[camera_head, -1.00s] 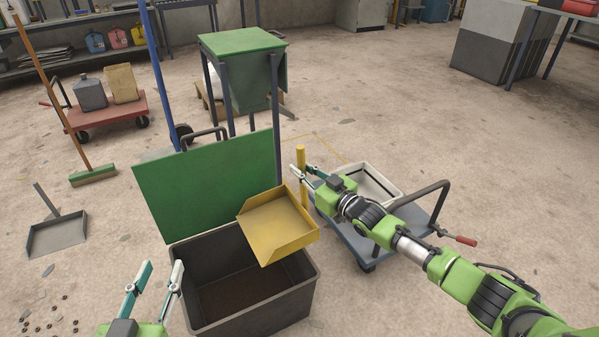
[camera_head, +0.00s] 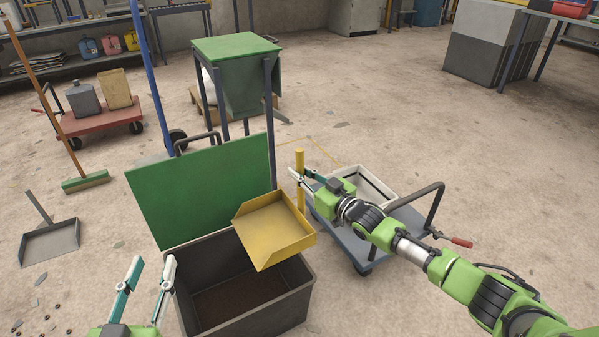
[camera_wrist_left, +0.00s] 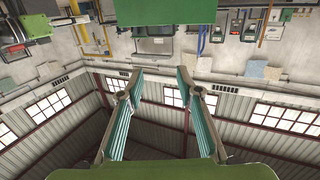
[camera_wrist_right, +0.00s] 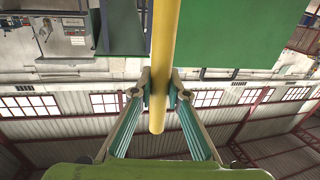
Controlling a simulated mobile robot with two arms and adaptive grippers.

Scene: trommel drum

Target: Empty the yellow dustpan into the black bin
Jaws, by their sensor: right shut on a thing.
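The yellow dustpan (camera_head: 273,229) is over the right part of the open black bin (camera_head: 215,322), its open side tilted down toward the front. No debris shows on its pan. My right gripper (camera_head: 299,178) is shut on the dustpan's upright yellow handle, which also shows in the right wrist view (camera_wrist_right: 163,70). The bin's green lid (camera_head: 200,190) stands up at its back. Dark brown material (camera_head: 240,298) lies on the bin's floor. My left gripper (camera_head: 147,287) is open and empty at the bin's left front; its spread fingers show in the left wrist view (camera_wrist_left: 160,95).
A blue-grey cart (camera_head: 365,240) with a white tray (camera_head: 375,188) stands right of the bin. A grey dustpan (camera_head: 50,243) and several small dark bits (camera_head: 42,322) lie on the floor at left. A broom (camera_head: 86,181) leans behind them.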

